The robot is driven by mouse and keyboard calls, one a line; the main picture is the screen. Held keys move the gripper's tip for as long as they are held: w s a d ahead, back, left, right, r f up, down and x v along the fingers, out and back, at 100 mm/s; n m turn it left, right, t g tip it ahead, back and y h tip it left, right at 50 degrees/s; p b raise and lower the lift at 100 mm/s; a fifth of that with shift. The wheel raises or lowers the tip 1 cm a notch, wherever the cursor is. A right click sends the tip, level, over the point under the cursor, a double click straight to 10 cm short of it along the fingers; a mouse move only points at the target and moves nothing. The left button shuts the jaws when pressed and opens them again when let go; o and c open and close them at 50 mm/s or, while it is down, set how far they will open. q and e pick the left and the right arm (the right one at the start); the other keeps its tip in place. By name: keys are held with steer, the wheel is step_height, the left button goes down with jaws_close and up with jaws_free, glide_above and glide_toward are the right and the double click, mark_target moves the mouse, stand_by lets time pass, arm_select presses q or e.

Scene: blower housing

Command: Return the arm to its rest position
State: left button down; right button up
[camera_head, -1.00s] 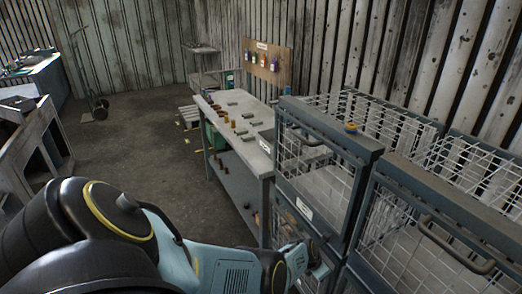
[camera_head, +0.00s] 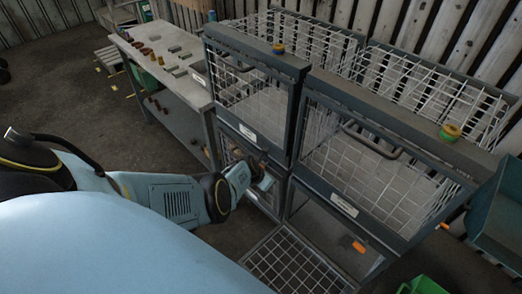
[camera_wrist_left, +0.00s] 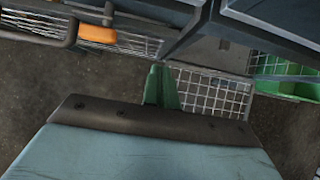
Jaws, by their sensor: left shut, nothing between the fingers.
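My left arm (camera_head: 165,197) comes in from the left, pale blue with black joints. My left gripper (camera_head: 264,182) is at its end, in front of the lower part of the wire-mesh cages. In the left wrist view its green fingers (camera_wrist_left: 162,86) are together, shut and empty. A mesh panel (camera_wrist_left: 210,95) shows beyond the fingertips; whether they touch it cannot be told. My right gripper is not in view.
Wire-mesh cages (camera_head: 308,65) with dark frames fill the middle and right. An open mesh panel (camera_head: 290,262) lies low in front. A workbench (camera_head: 160,60) with small parts stands behind. A green bin (camera_head: 424,285) is at the lower right.

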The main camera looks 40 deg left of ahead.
arm_select(q)
step_height(320, 180, up, 6)
steer(key=w+p, duration=0.1)
steer(key=w, duration=0.1)
steer(key=shift+w+d, duration=0.2)
steer(key=shift+w, duration=0.05)
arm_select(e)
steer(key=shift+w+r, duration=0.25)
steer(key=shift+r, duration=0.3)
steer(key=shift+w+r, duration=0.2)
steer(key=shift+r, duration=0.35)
